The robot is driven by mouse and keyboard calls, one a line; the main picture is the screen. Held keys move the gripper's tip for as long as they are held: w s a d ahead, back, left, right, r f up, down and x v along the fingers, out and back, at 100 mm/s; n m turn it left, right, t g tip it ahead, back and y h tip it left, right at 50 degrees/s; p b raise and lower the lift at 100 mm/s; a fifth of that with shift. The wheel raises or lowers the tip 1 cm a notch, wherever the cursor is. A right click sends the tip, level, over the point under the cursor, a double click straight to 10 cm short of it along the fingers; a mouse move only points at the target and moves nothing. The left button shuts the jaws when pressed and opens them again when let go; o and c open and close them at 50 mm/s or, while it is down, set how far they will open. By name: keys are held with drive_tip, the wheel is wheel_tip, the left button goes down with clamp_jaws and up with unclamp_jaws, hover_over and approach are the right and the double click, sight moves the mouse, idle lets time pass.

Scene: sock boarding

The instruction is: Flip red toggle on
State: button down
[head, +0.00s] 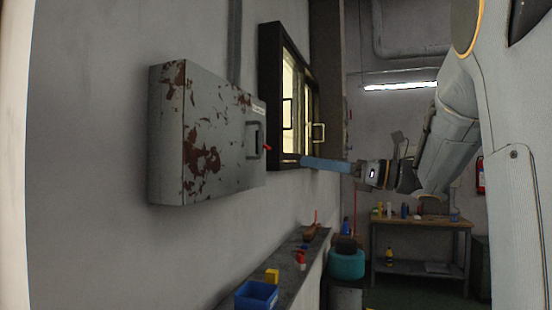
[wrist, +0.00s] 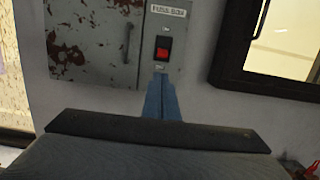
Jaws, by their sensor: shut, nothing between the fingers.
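The red toggle (wrist: 163,48) sits in a dark switch frame on the narrow right-hand panel of a grey fuse box (wrist: 92,40). In the head view the toggle (head: 267,148) shows as a small red tip at the right edge of the rust-patched fuse box (head: 205,140). My gripper (wrist: 160,77) is shut and empty, its blue fingers pointing at the panel just below the toggle in the wrist view. In the head view my gripper (head: 303,161) is to the right of the toggle, with a visible gap between them.
A dark-framed window (head: 275,95) is on the wall right of the fuse box. A shelf (head: 272,262) below holds a blue bin (head: 256,296) and a yellow block (head: 272,275). A workbench (head: 420,223) stands farther back. The space before the panel looks clear.

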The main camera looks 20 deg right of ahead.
sight(265, 146)
drive_tip(key=p+x, duration=0.5)
drive_tip(key=x, duration=0.5)
